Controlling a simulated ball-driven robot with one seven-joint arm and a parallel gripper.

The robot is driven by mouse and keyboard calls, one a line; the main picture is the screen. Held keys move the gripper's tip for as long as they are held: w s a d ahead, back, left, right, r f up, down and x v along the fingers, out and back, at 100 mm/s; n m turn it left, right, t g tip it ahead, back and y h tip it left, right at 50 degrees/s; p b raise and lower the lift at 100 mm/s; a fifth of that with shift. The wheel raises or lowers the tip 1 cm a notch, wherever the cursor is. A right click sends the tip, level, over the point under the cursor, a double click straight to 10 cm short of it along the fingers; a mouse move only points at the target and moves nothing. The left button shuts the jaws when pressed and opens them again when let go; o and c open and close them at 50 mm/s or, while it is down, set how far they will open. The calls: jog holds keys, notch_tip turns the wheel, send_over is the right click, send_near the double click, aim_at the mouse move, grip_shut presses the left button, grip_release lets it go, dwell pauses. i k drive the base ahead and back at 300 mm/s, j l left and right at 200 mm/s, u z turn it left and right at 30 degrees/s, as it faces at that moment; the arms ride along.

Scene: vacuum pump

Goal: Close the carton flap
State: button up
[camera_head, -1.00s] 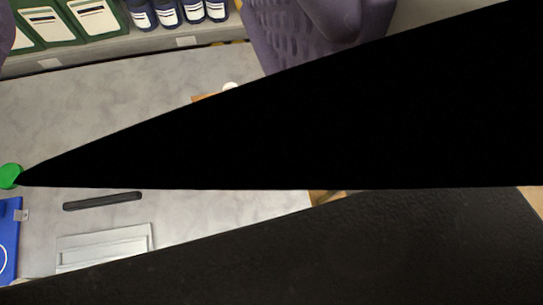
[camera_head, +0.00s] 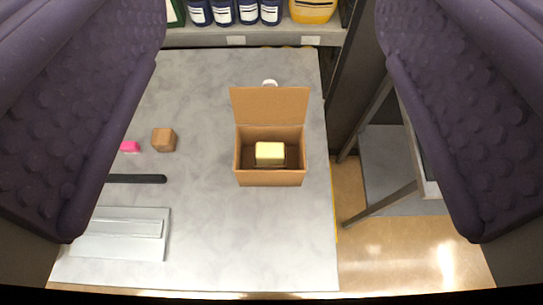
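An open brown carton (camera_head: 270,178) stands on the grey table in the camera_head view, right of the table's middle. Its flap (camera_head: 270,105) stands up at the carton's far side. A pale yellow block (camera_head: 270,153) lies inside the carton. My gripper (camera_head: 268,215) shows as two purple textured fingers at the left and right edges of the view. The fingers are wide apart with nothing between them close by. The carton appears beyond them, in the gap, and neither finger touches it.
A wooden cube (camera_head: 164,139), a pink block (camera_head: 130,147), a black bar (camera_head: 137,179) and a light grey tray (camera_head: 118,241) lie left of the carton. A small white object (camera_head: 269,83) is behind the flap. Bottles (camera_head: 222,12) stand on a back shelf.

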aim_at(270, 104)
jog(key=k+l, duration=0.1)
jog(key=l, duration=0.2)
jog(key=k+l+u, duration=0.1)
jog(key=l, duration=0.2)
jog(key=k+l, duration=0.1)
jog(key=l, duration=0.15)
jog(key=i+l+u, duration=0.1)
jog(key=l, duration=0.25)
jog(key=i+l+u, duration=0.1)
jog(key=l, duration=0.25)
jog(key=i+l+u, duration=0.1)
jog(key=l, duration=0.25)
jog(key=i+l+u, duration=0.1)
jog(key=l, duration=0.25)
jog(key=i+l+u, duration=0.15)
jog(key=i+l, duration=0.3)
jog(key=i, duration=0.2)
